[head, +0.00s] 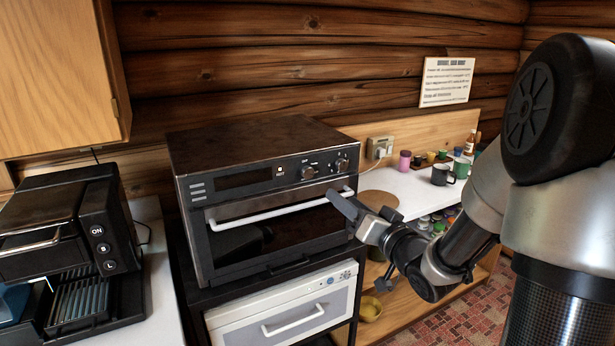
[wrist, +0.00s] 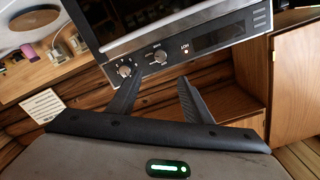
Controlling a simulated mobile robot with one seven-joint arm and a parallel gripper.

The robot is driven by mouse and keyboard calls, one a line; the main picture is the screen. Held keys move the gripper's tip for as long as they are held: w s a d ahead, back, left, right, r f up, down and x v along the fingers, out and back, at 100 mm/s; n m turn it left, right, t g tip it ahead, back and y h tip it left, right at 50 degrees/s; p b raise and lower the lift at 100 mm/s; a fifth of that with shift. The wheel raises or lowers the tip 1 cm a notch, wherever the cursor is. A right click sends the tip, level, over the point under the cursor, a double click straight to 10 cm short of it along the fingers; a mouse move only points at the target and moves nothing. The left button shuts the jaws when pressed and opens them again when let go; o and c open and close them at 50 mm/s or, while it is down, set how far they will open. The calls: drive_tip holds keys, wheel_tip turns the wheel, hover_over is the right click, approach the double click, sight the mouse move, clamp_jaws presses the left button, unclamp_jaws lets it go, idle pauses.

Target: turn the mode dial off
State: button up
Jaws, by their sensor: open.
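The oven (head: 255,160) is a dark steel unit on a rack, with a display and two round dials at the upper right of its front. The inner dial (head: 307,172) is beside the display and the outer dial (head: 342,164) is near the right edge. The wrist view shows the panel turned over, with the inner dial (wrist: 160,56) and outer dial (wrist: 124,70) beyond the fingers. The lettering is too small to tell which is the mode dial. My gripper (wrist: 160,80) is open and empty, apart from both dials. In the head view my gripper (head: 345,207) is below the dials, near the handle's right end.
The oven's white bar handle (head: 270,213) sticks out below the panel. A coffee machine (head: 70,250) stands at left, under a wooden cabinet (head: 60,75). A white counter with a dark mug (head: 442,175) and small jars is at right. A white drawer unit (head: 285,310) is below.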

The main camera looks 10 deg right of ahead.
sight(310, 173)
drive_tip(key=p+x, duration=0.1)
drive_tip(key=x, duration=1.5)
drive_tip(key=shift+w+a, duration=0.15)
drive_tip(key=shift+w, duration=0.2)
drive_tip(key=shift+f, duration=0.1)
drive_tip(key=c, duration=1.1)
